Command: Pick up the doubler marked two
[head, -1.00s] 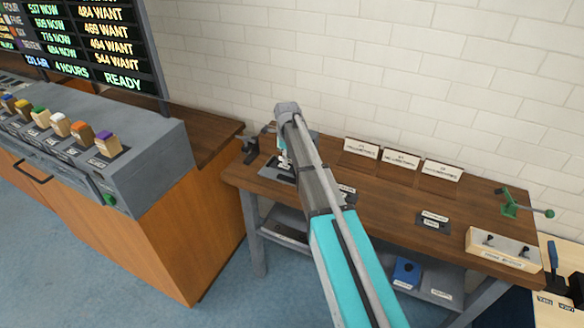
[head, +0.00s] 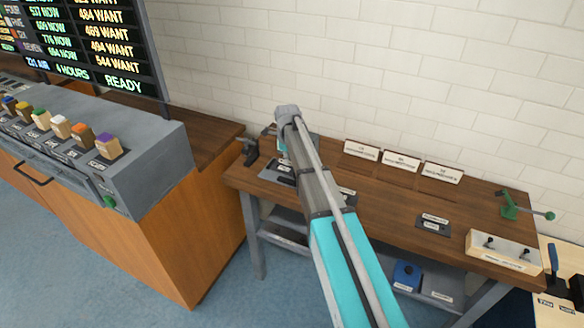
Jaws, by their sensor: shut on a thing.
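My gripper (head: 281,147) is over the left end of the brown workbench (head: 385,200). My own arm hides most of it, and only a small teal and grey part shows beside the arm. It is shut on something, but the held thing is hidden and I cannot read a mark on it. Below it is a dark labelled plate (head: 281,171) on the bench. Another dark labelled plate (head: 434,223) lies right of centre, and a third (head: 348,194) is partly behind my arm. Their labels are too small to read, so I cannot make out the doubler marked two.
White sign cards (head: 400,161) stand along the wall side. A green lever (head: 510,207) and a cream switch box (head: 503,250) are at the right end. A dark clamp-like fitting (head: 250,150) is at the left end. The grey console (head: 150,165) stands left, near the bench.

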